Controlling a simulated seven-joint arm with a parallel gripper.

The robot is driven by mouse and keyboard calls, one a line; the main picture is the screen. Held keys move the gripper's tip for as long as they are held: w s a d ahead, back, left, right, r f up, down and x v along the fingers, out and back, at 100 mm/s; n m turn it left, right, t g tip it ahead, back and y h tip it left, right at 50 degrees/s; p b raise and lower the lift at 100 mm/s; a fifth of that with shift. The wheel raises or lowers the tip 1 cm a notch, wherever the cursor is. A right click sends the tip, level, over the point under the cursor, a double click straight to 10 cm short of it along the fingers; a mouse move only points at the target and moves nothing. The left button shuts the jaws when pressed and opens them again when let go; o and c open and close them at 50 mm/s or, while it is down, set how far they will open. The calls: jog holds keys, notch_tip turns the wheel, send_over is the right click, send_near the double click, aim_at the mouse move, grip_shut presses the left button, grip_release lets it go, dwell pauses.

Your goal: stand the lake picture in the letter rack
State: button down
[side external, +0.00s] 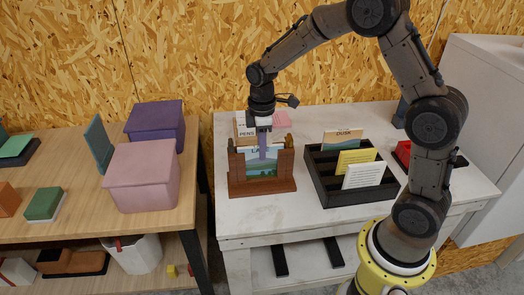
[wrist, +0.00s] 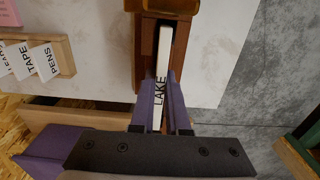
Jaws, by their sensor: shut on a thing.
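The lake picture (side external: 266,170) is a thin card with a green and blue landscape and the word LAKE along its top. It stands upright between the posts of a brown wooden stand (side external: 235,190). My gripper (side external: 263,152) is over the stand, shut on the picture's top edge. In the wrist view the purple fingers (wrist: 166,100) close on both sides of the picture (wrist: 163,60). The black slotted letter rack (side external: 322,190) is to the right of the stand. It holds a DUSK picture (side external: 343,136), a yellow card (side external: 355,158) and a white card (side external: 363,176).
A wooden box with labelled cards (side external: 243,130), one reading PENS, is behind the stand. A red object (side external: 403,151) is right of the rack. The left table carries a pink box (side external: 142,178) and a purple box (side external: 157,122). White bench top is clear between stand and rack.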

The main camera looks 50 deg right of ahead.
notch_tip(320, 180, up, 12)
jog(key=shift+r, duration=0.2)
dwell(2.1)
dwell(0.4)
notch_tip(320, 180, up, 11)
jog(key=w+a+f+m, duration=0.3)
jog(key=a+f+m, duration=0.1)
jog(key=m, duration=0.5)
jog(key=shift+f, duration=0.4)
